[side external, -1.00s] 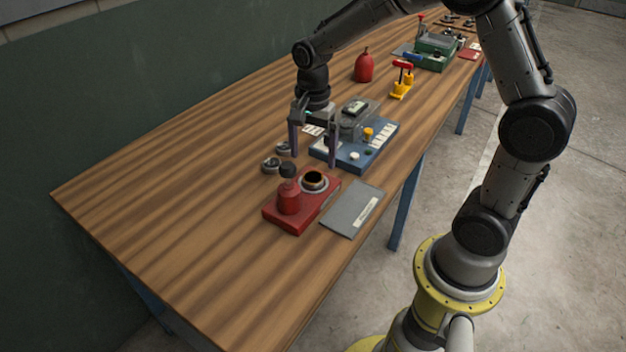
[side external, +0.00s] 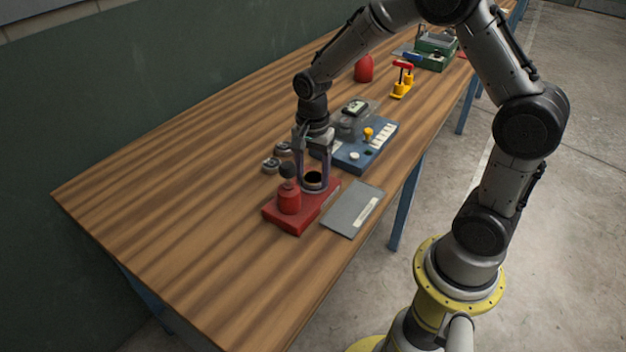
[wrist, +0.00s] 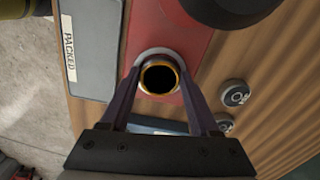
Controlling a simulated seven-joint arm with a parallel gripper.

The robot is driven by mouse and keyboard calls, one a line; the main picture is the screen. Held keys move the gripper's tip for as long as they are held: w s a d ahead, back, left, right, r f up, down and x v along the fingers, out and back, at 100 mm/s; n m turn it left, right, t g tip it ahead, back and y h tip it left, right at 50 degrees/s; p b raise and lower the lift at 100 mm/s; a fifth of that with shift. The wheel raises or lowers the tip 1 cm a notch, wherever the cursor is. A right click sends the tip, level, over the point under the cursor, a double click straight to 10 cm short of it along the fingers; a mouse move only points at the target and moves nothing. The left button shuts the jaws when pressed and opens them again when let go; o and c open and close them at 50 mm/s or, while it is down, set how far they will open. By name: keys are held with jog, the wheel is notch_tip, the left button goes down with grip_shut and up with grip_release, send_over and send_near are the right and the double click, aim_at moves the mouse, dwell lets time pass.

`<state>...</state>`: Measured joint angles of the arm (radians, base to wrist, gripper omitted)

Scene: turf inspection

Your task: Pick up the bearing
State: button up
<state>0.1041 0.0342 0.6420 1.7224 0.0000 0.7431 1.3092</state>
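The bearing (side external: 313,180), a pale ring with a brassy inner edge and a dark bore, sits on the red base (side external: 290,221). In the wrist view the bearing (wrist: 158,75) lies between my fingertips, near the picture's middle. My gripper (side external: 313,184) points down over it, one finger on each side. In the wrist view my gripper (wrist: 158,72) looks open around the ring, with its tips close to the rim. Whether the fingers touch it is hard to tell. In the side view the fingers partly hide the ring.
A red post with a black knob (side external: 287,171) stands beside the bearing on the base. Two small metal discs (side external: 270,164) lie behind. A grey plate (wrist: 92,50) labelled "PACKED" lies beside the base. A blue unit (side external: 370,150) is close behind my gripper. The table's left side is clear.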

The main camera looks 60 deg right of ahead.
grip_shut()
jog(key=shift+r, duration=0.15)
